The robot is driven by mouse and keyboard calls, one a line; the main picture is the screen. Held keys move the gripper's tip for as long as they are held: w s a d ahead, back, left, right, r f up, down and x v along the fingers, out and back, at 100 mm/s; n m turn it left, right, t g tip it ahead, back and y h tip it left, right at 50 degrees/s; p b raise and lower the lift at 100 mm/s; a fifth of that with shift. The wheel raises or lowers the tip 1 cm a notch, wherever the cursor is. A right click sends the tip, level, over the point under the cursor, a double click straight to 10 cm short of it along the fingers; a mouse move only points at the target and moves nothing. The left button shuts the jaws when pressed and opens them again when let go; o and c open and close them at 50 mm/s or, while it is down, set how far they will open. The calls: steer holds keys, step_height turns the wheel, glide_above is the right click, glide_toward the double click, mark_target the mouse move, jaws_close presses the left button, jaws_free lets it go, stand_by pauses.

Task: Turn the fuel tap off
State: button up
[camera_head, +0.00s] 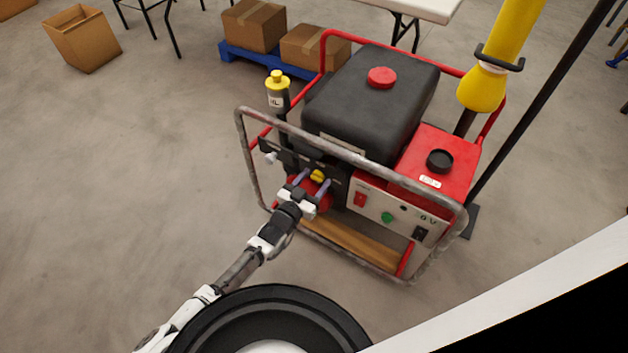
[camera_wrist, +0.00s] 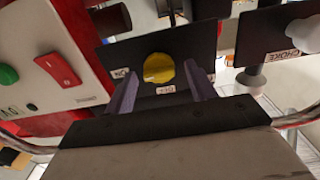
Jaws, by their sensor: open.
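The fuel tap is a round yellow knob (camera_wrist: 158,68) on a black plate (camera_wrist: 112,55), with small white labels at its left and just below it in the wrist view. It also shows on the front of the red and black machine in the head view (camera_head: 317,175). A pale line or ridge crosses the knob. My gripper (camera_head: 313,182) is open in front of the plate. In the wrist view its two purple-grey fingers (camera_wrist: 160,78) stand left and right of the knob, with gaps to it on both sides. I cannot tell how deep the fingertips reach beside it.
A pale choke knob (camera_wrist: 303,32) sits on a separate plate at the right. A red switch (camera_wrist: 58,69) and a green button (camera_wrist: 8,74) are at the left. A tubular frame (camera_head: 350,155) crosses the machine's front above my gripper. Open floor (camera_head: 150,170) lies left.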

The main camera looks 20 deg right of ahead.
steer(key=shift+w+d, duration=0.1)
steer(key=shift+d, duration=0.05)
steer(key=c, duration=1)
steer(key=shift+o, duration=0.2)
steer(key=shift+f+n, duration=0.1)
steer(key=shift+n, duration=0.2)
steer(key=shift+w+f+n+b, duration=0.1)
steer(key=shift+n+b, duration=2)
steer(key=shift+n, duration=2.2)
steer(key=shift+w+f+n+b, duration=0.1)
steer(key=shift+n+b, duration=2)
steer(key=shift+n, duration=2.2)
steer(key=shift+r, duration=0.1)
